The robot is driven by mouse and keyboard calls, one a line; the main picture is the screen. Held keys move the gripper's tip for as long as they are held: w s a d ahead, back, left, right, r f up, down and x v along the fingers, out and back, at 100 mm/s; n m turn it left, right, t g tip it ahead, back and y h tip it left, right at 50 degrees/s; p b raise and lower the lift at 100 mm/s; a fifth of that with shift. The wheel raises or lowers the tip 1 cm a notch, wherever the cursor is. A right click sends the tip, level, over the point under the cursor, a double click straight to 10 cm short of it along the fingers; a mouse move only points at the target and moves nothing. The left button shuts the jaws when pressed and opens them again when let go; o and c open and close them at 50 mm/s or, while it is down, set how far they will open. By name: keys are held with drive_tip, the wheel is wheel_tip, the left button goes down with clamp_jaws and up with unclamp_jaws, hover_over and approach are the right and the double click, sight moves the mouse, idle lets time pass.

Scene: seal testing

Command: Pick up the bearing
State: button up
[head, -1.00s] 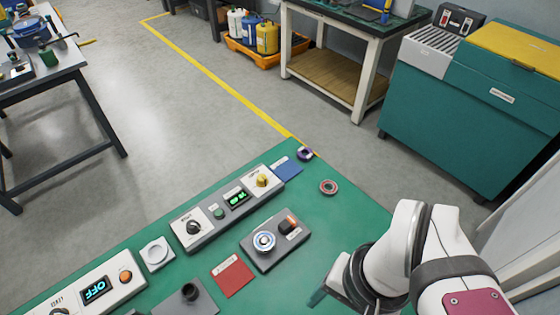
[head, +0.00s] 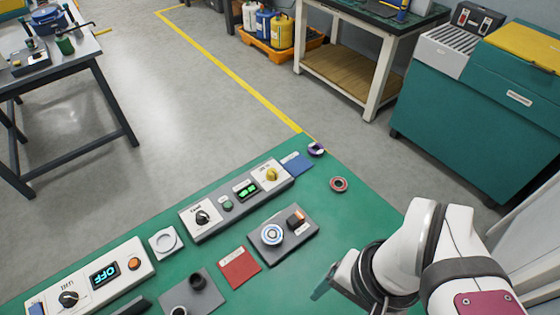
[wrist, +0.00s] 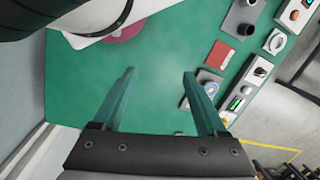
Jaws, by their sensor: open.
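A small round ring (head: 339,184) with a dark centre and reddish rim lies flat on the green bench top (head: 360,230). A shiny blue-and-white ring (head: 271,234) sits on a grey fixture plate (head: 292,240). I cannot tell for certain which of these is the bearing. My gripper (head: 325,284) is at the lower right of the head view, apart from both. In the wrist view my gripper (wrist: 159,73) has its two teal fingers wide apart, with only bare green bench between the tips. The fixture ring is partly hidden behind the right finger there.
A purple ring (head: 316,148) lies near the bench's far corner by a blue card (head: 297,164). A control panel (head: 235,200) runs along the far edge. A red card (head: 240,268) and a dark post (head: 197,281) lie left of my gripper.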

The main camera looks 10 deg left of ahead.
drive_tip(key=w+a+r+n, duration=0.1)
drive_tip(key=w+a+n, duration=0.1)
drive_tip(key=w+n, duration=0.4)
drive_tip(key=n+h, duration=0.2)
drive_tip(key=n, duration=0.8)
hover_over(272, 234)
wheel_tip(272, 234, down, 4)
wheel_tip(272, 234, down, 15)
drive_tip(key=shift+f, duration=0.1)
clamp_jaws()
